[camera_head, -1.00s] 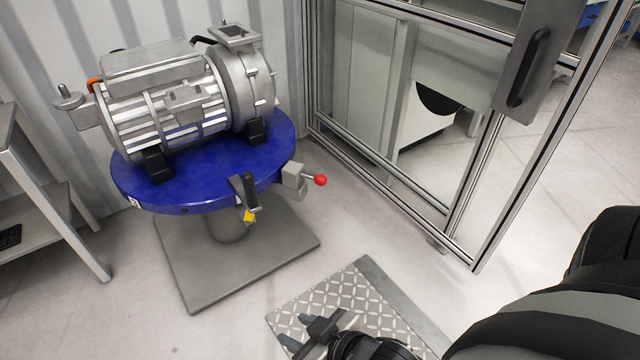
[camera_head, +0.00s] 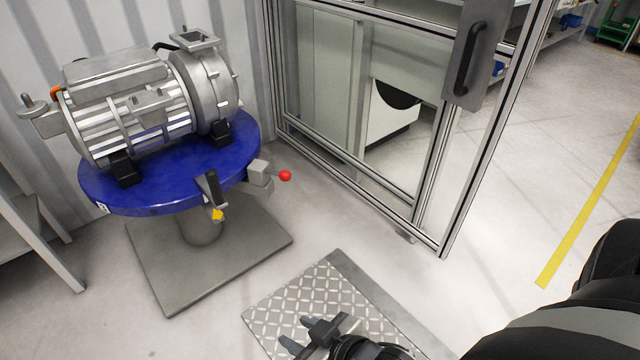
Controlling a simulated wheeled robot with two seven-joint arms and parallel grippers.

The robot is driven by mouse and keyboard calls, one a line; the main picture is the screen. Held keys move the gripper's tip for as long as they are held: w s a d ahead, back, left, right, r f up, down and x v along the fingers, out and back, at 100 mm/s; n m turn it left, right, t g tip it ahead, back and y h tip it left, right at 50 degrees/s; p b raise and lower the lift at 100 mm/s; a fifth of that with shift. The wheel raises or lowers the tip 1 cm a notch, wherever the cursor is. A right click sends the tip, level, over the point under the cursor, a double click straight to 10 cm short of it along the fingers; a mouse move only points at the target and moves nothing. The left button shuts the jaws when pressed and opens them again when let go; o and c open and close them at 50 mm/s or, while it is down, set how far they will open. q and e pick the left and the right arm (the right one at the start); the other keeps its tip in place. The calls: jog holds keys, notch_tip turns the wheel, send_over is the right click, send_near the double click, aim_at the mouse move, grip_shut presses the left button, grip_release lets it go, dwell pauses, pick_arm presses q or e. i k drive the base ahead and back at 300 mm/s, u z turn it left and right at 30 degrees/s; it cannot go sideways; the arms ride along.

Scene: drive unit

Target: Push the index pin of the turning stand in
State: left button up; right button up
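The turning stand has a round blue top (camera_head: 165,187) on a grey post and square base plate (camera_head: 210,262). A silver motor drive unit (camera_head: 140,98) is mounted on it with black feet. At the top's right edge a grey block carries the index pin with a red ball knob (camera_head: 285,176), which sticks out to the right. A black lever (camera_head: 212,188) and a yellow piece are at the front edge. My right gripper (camera_head: 304,336) is low at the bottom, over the checkered plate and well apart from the pin. Its two fingers are spread and nothing shows between them. My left gripper is out of view.
An aluminium-framed enclosure with a black door handle (camera_head: 470,58) stands behind and right of the stand. A metal shelf (camera_head: 30,235) is at the left. A checkered floor plate (camera_head: 345,275) lies in front. Open floor with a yellow line (camera_head: 590,200) extends right.

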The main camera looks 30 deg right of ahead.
aim_at(285, 175)
jog(key=z, duration=0.4)
jog(key=k, duration=0.9)
jog(key=u, duration=0.7)
jog(key=i, duration=1.6)
jog(key=z, duration=0.75)
jog(key=i, duration=0.6)
jog(key=z, duration=0.1)
